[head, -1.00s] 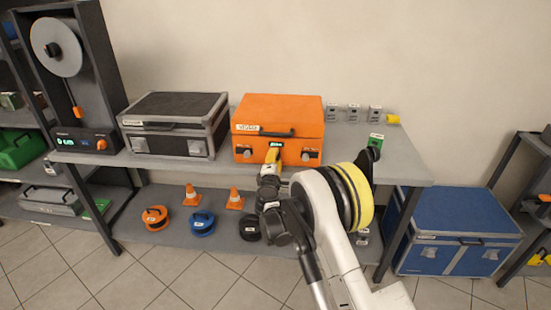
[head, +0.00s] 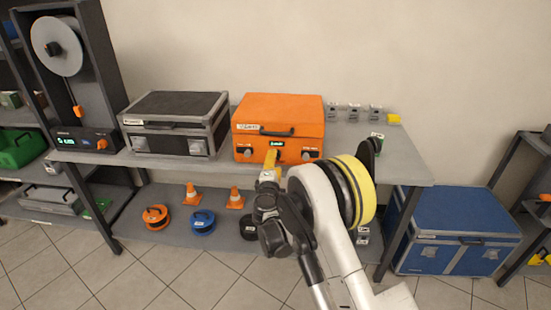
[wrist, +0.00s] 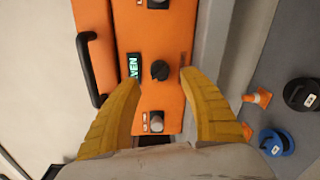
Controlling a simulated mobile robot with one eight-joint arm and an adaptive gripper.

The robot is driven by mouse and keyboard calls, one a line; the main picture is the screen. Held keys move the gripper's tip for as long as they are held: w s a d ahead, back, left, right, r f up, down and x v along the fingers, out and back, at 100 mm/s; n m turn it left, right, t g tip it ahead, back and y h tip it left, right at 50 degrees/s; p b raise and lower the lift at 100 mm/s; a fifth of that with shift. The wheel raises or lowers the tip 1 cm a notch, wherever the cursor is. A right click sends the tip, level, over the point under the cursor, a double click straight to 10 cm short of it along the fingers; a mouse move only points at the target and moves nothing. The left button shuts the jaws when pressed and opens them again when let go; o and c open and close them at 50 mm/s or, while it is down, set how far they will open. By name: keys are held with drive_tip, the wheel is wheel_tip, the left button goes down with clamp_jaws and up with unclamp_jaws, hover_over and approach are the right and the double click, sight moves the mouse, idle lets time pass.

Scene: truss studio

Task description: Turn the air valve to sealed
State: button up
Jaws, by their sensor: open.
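The orange case (head: 280,112) stands on the grey table, with a small lit green display on its front. The wrist view shows a black round knob (wrist: 160,70) on the orange front, beside the green display (wrist: 133,66), whose letters look like "VEN". I take this knob to be the air valve. My gripper (head: 272,158) is at the case front. In the wrist view my gripper (wrist: 160,77) is open, its two yellow fingers on either side of the line to the knob, with nothing between them. Contact with the knob is not visible. In the head view the knob is hidden behind my gripper.
Silver latches (wrist: 156,122) flank the knob, and the case's black handle (wrist: 90,70) sticks out beside it. A black-topped case (head: 175,122) stands to the left. Small grey boxes (head: 353,112) stand behind at right. Cones and discs (head: 202,222) sit on the lower shelf.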

drive_tip(key=s, duration=0.8)
drive_tip(key=shift+a+r, duration=0.15)
drive_tip(key=shift+r, duration=0.1)
drive_tip(key=s+d+r+m+g+h, duration=0.3)
drive_tip(key=d+r+m, duration=0.3)
drive_tip(key=d+r, duration=0.55)
drive_tip(key=s+d+r+m+g, duration=0.3)
drive_tip(key=s+d+m, duration=0.2)
drive_tip(key=s+d, duration=0.4)
drive_tip(key=s+d+f+m+g+y, duration=0.1)
drive_tip(key=s+m, duration=0.3)
drive_tip(key=s, duration=0.9)
drive_tip(key=s+d+f+m+g+y, duration=0.1)
drive_tip(key=s+d+m+g+y, duration=0.1)
drive_tip(key=s, duration=1.1)
drive_tip(key=d+m+g, duration=0.1)
drive_tip(key=d+m, duration=0.1)
drive_tip(key=m, duration=0.1)
drive_tip(key=shift+s+f+y, duration=0.25)
drive_tip(key=shift+s+y, duration=0.05)
